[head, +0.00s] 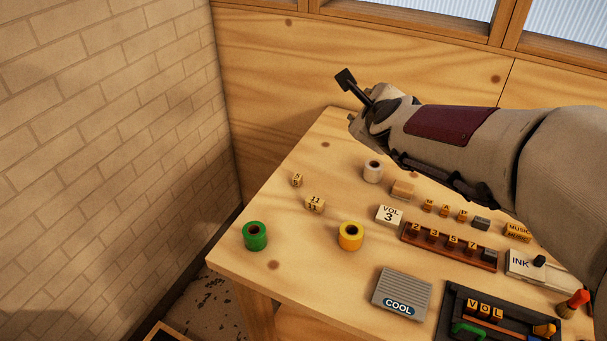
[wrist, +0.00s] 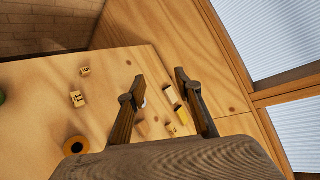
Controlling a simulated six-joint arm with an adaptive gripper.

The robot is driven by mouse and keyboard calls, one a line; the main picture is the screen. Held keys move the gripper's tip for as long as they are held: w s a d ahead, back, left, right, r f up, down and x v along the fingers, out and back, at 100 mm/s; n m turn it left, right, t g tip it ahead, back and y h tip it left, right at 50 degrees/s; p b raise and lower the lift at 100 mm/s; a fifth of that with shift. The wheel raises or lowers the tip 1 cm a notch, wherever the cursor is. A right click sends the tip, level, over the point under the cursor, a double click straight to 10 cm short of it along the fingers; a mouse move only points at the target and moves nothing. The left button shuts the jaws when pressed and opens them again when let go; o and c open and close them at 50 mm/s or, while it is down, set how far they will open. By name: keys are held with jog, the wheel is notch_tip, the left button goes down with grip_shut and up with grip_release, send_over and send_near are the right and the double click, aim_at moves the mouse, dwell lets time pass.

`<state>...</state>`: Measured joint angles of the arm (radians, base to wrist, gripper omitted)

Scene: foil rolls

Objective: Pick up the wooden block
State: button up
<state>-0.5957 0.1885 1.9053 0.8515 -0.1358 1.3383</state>
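The wooden block (head: 402,189) is a small, plain, light-brown block lying on the table in the head view, just right of the white roll (head: 372,172). My gripper (wrist: 159,88) is open and empty, its two dark fingers well apart in the wrist view. In the head view my gripper (head: 354,100) is above the far end of the table, up and left of the block. The wrist view shows small blocks (wrist: 171,92) in the gap between the fingers; I cannot tell whether one is the wooden block.
A green roll (head: 255,236), a yellow roll (head: 350,236) and number blocks (head: 314,204) are at the left. A brick wall (head: 110,130) stands left.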

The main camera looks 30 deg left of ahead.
jog(key=w+a+f+m, duration=0.2)
jog(key=a+f+m, duration=0.1)
jog(key=a+m, duration=0.15)
jog(key=m+t+h, duration=0.2)
jog(key=m+h, duration=0.3)
jog(key=m, duration=0.6)
send_over(297, 181)
jog(key=s, duration=0.2)
notch_tip(297, 181, down, 16)
jog(key=shift+a+f+m, duration=0.15)
jog(key=shift+f+m, duration=0.2)
jog(key=shift+f, duration=0.2)
jog(key=shift+w+f, duration=0.1)
jog(key=shift+f, duration=1.65)
jog(key=shift+f, duration=0.1)
